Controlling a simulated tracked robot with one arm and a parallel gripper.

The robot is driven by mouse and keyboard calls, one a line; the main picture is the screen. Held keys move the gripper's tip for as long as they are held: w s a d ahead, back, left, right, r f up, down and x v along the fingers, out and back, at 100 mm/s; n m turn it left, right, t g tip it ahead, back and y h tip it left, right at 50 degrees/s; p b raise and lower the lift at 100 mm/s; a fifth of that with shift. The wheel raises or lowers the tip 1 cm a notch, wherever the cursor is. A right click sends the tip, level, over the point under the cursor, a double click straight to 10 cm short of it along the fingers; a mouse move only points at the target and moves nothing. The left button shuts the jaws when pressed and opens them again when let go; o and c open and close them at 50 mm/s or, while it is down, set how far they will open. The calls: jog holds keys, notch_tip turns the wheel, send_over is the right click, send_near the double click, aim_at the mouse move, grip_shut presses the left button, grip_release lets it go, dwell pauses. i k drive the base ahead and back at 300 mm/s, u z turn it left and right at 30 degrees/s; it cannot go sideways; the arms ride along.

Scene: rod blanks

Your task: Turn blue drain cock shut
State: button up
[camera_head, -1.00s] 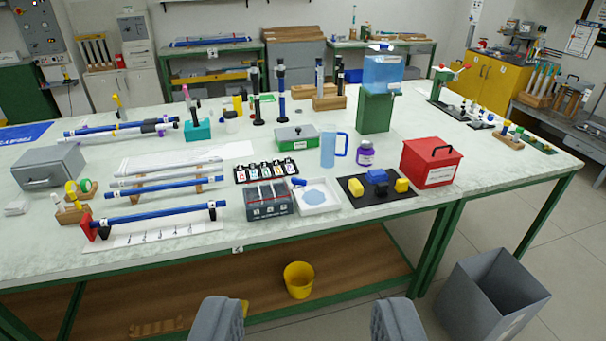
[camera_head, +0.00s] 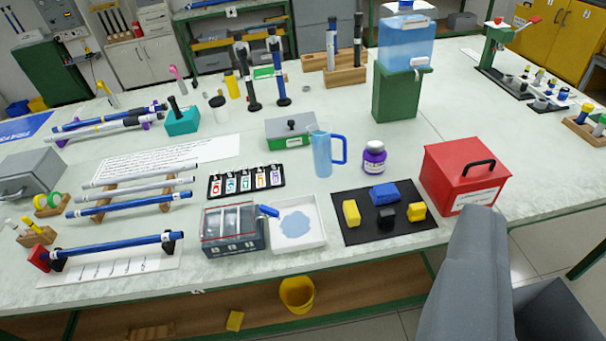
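The blue drain cock (camera_head: 267,211) is a small blue lever at the right side of a grey tank (camera_head: 234,241) with a clear-looking lid. It slants over the edge of a white tray (camera_head: 312,241) that has a light blue puddle in it. Which way its passage is set is too small to tell. One large grey finger of my gripper (camera_head: 463,270) shows at the lower right, in front of the table's edge and well apart from the cock. The other finger is out of view, so the gap between them is hidden.
A black mat (camera_head: 352,232) with yellow, blue and black blocks lies right of the tray. A red box (camera_head: 462,176) stands beyond it. A blue rod (camera_head: 118,248) on stands lies to the left. A yellow bucket (camera_head: 297,294) sits on the shelf below.

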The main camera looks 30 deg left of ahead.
aim_at(268, 211)
jog(key=u, duration=0.2)
jog(key=i, duration=1.05)
jog(key=u, duration=0.45)
